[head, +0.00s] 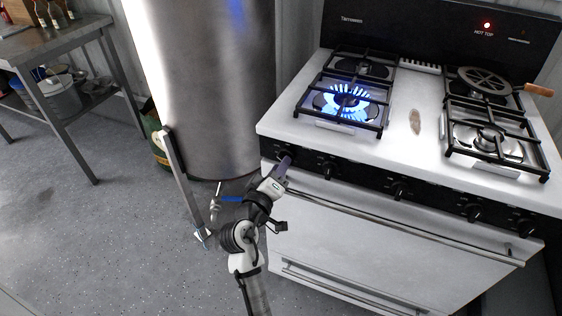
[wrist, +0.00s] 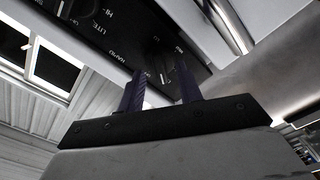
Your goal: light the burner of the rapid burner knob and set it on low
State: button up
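The stove has a row of black knobs on its dark front panel. The leftmost knob (head: 285,152) is at my gripper (head: 283,164). In the wrist view the dark knob (wrist: 160,58) lies between my two purple fingers, one along each side. The fingers are only partly apart and seem closed on it, though contact is hard to see in the dark. The knob's name and pointer are not clearly readable. The front left burner (head: 348,99) is lit with a tall ring of blue flame. The other burners show no flame.
A pan-like round utensil with a wooden handle (head: 540,90) lies on the right back grate. The oven door's handle bar (head: 400,228) runs below the knobs. A large metal cylinder (head: 215,90) stands close left of the stove. The floor (head: 110,240) at left is clear.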

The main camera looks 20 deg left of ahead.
jog(key=shift+w, duration=0.75)
grip_shut()
